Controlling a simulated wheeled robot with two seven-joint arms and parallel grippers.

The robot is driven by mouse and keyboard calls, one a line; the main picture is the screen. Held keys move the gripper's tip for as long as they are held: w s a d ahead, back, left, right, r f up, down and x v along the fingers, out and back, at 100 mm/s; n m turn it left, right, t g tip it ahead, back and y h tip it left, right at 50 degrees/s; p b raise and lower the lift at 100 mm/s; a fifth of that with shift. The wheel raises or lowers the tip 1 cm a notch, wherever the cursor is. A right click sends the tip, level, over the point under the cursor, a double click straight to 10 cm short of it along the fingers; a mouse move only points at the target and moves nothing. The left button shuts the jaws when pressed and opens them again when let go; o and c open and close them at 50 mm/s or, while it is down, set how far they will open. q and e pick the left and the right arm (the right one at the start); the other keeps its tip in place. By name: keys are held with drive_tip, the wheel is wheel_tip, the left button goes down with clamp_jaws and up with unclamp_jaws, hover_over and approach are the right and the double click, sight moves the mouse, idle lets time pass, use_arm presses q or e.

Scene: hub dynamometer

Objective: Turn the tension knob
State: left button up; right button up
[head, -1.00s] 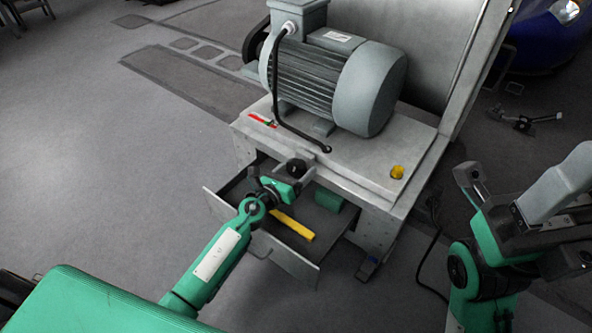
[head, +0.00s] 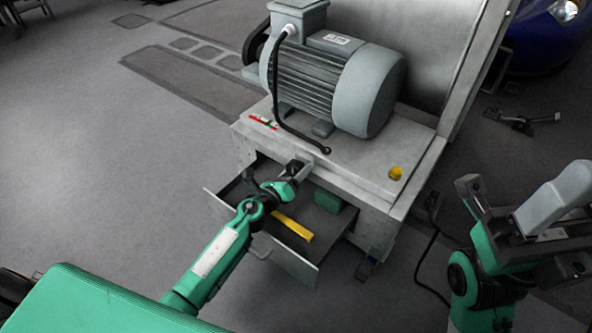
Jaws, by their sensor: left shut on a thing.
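My left gripper (head: 298,170) is at the front face of the grey test stand (head: 345,165), just above the open drawer. It is shut on the tension knob, which its fingers and wrist hide from view.
The open drawer (head: 285,257) under my left wrist holds a yellow bar (head: 293,228) and a green block (head: 327,200). A large grey motor (head: 340,85) stands on top, with a yellow button (head: 396,173) at the right. A cable runs on the floor.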

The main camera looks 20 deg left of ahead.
use_arm(q)
drive_tip(key=o, duration=1)
drive_tip(key=v, duration=1.4)
drive_tip(key=shift+w+p, duration=0.1)
drive_tip(key=shift+p, duration=0.2)
